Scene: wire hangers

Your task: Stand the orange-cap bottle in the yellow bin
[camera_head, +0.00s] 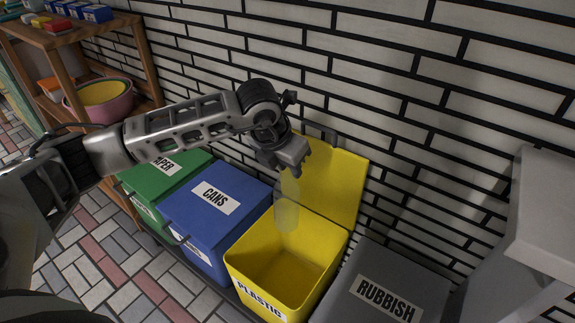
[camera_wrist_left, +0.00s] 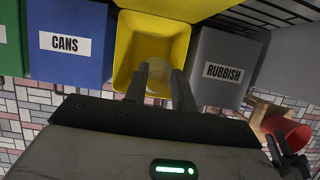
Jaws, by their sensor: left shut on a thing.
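The bottle (camera_head: 286,210) is clear and see-through. It hangs roughly upright, and its cap is hidden at the fingers. My left gripper (camera_head: 291,172) is shut on its upper end, pointing down. The yellow bin (camera_head: 262,289), labelled PLASTIC, is open with its lid (camera_head: 335,188) raised against the wall. The bottle's lower end shows against the bin's opening, and I cannot tell how deep it is. The left wrist view shows the pale bottle (camera_wrist_left: 157,70) between my left fingers, over the bin (camera_wrist_left: 122,62). A dark part at lower right there seems to be my right gripper (camera_wrist_left: 285,158).
The closed blue CANS bin (camera_head: 240,222) and green bin (camera_head: 184,184) stand left of the yellow one. The grey RUBBISH bin (camera_head: 345,298) stands right of it, closed. A white brick wall (camera_head: 420,130) is close behind. A wooden shelf (camera_head: 72,52) stands at far left.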

